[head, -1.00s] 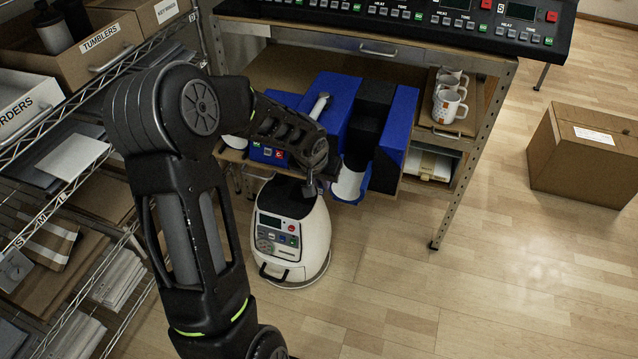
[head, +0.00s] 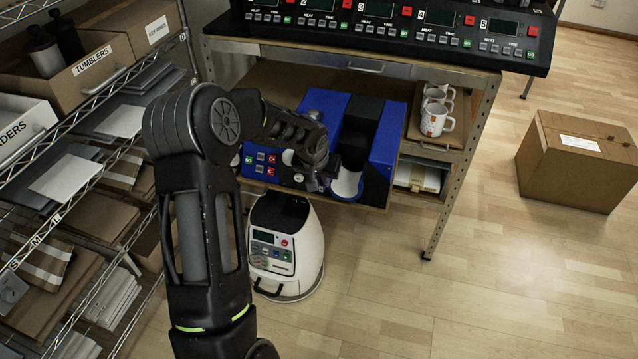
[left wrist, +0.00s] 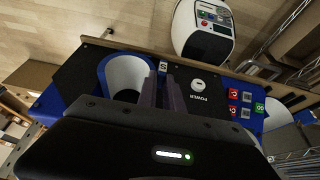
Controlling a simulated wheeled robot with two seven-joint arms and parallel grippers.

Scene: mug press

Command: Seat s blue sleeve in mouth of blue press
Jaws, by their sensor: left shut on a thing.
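The blue press (head: 386,150) sits on the shelf under the bench, with a black middle section and a front panel of red and green buttons. The blue sleeve with a white inside (head: 347,187) is at the front of the press's black section; it also shows in the left wrist view (left wrist: 122,78). My left gripper (head: 326,180) is at the sleeve's left side. In the left wrist view its fingers (left wrist: 161,88) are close together at the sleeve's edge, beside a tag marked S. The fingers and arm hide part of the press, and I cannot tell how deep the sleeve sits.
A white rounded machine (head: 285,245) stands on the floor below the press. White mugs (head: 436,118) stand right of the press. A wire rack (head: 60,215) is at the left. A cardboard box (head: 575,165) lies on the right floor. The bench top overhangs the press.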

